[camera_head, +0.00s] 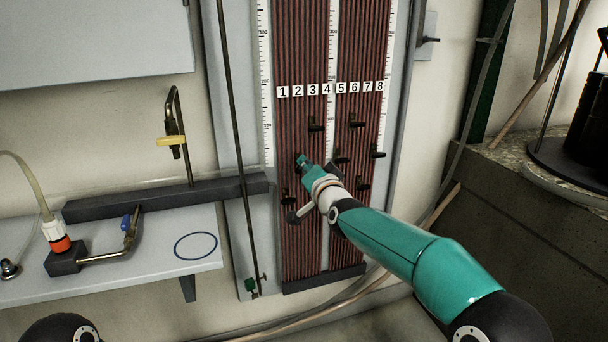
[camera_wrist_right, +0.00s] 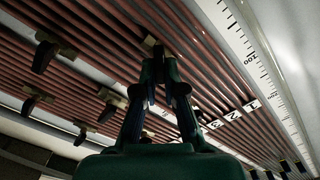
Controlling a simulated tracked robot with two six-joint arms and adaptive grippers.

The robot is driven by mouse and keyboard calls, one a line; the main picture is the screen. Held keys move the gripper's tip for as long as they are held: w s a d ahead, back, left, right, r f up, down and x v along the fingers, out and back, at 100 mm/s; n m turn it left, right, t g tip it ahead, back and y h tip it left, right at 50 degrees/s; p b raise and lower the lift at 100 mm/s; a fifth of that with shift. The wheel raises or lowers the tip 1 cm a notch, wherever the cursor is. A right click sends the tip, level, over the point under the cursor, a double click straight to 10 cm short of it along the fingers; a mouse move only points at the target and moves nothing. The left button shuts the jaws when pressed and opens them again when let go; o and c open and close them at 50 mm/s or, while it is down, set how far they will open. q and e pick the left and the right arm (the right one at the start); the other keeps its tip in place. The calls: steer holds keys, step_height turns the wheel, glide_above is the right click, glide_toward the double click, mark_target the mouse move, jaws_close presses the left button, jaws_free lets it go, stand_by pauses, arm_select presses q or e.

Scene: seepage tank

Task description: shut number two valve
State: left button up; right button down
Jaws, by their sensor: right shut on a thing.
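The manometer board (camera_head: 317,60) carries dark red tubes under labels 1 to 8, with small dark valves below them. My right gripper (camera_head: 301,159) reaches the board under label 2 (camera_head: 298,91). Its fingers are shut on the number two valve, which the gripper mostly covers in the head view. In the right wrist view, the two fingertips (camera_wrist_right: 166,58) come together at the small valve (camera_wrist_right: 151,44), and only part of it shows. I cannot tell how far its handle is turned. My left gripper is not in view.
Close by are a valve under label 1 (camera_head: 288,198), one under 3 (camera_head: 315,124) and one under 5 (camera_head: 342,155). White rulers run along the board. A shelf (camera_head: 130,262) with a hose fitting stands at left. A stone-like tank (camera_head: 520,210) is at right.

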steer(key=shift+d+f+m+b, duration=0.1)
steer(key=shift+f+m, duration=0.15)
steer(key=shift+m, duration=1.45)
steer(key=shift+d+f+m+b, duration=0.1)
steer(key=shift+f+m, duration=0.2)
steer(key=shift+m, duration=1.4)
steer(key=shift+d+f+m+b, duration=0.1)
steer(key=shift+f+m, duration=0.15)
steer(key=shift+m, duration=1.45)
steer(key=shift+f, duration=0.1)
steer(key=c, duration=1.3)
jaws_free()
steer(key=shift+w, duration=0.1)
steer(key=shift+o, duration=0.2)
steer(key=shift+r, duration=0.2)
steer(key=shift+r, duration=0.1)
steer(key=v, duration=1.2)
